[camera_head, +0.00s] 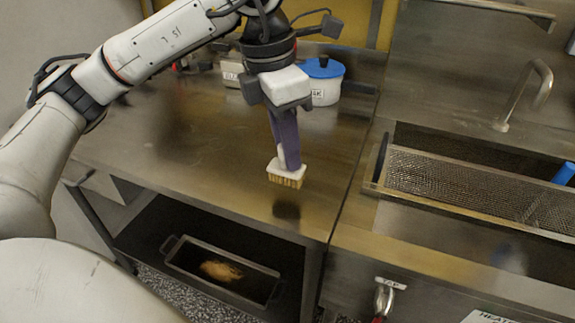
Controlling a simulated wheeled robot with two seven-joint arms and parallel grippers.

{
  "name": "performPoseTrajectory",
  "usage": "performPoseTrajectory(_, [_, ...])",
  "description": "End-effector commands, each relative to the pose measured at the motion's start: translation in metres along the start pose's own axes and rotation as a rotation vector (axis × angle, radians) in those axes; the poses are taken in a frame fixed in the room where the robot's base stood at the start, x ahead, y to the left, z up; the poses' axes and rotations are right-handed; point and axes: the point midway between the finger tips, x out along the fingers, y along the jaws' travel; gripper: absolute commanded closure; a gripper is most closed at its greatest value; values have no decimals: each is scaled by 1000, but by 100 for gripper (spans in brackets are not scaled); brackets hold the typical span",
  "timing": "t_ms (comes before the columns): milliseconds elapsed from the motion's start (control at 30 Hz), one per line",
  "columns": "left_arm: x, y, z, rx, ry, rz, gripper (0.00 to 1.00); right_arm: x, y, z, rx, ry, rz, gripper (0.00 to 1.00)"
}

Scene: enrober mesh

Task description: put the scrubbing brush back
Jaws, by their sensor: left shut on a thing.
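The scrubbing brush (287,174) has a white head with tan bristles pointing down. My left gripper (285,118) is shut on the brush, which hangs below it, upright, a little above the metal counter. A dark shadow or reflection lies on the counter below the bristles. Purple parts run down from the gripper to the brush head; I cannot tell how much is finger and how much is handle. My right gripper is not in view.
A white pot with a blue lid (322,80) stands behind the gripper. A mesh basket (480,187) lies over the sink at right, near a tap (530,95). A tray (222,271) sits on the lower shelf. The counter's left part (170,140) is clear.

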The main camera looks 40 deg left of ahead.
Motion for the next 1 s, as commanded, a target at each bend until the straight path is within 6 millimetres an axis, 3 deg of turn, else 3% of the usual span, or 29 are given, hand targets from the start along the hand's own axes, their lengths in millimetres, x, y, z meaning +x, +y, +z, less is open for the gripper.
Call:
performPoseTrajectory(267, [34, 0, -6, 2, 3, -1, 100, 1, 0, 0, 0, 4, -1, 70])
performPoseTrajectory(633, [40, 0, -6, 3, 0, -1, 100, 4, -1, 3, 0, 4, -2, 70])
performPoseTrajectory(667, [40, 0, -6, 3, 0, -1, 78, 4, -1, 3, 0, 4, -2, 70])
performPoseTrajectory(767, [39, 0, -6, 3, 1, -1, 61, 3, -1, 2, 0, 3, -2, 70])
performPoseTrajectory(1000, [39, 0, -6, 3, 1, -1, 60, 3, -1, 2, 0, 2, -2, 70])
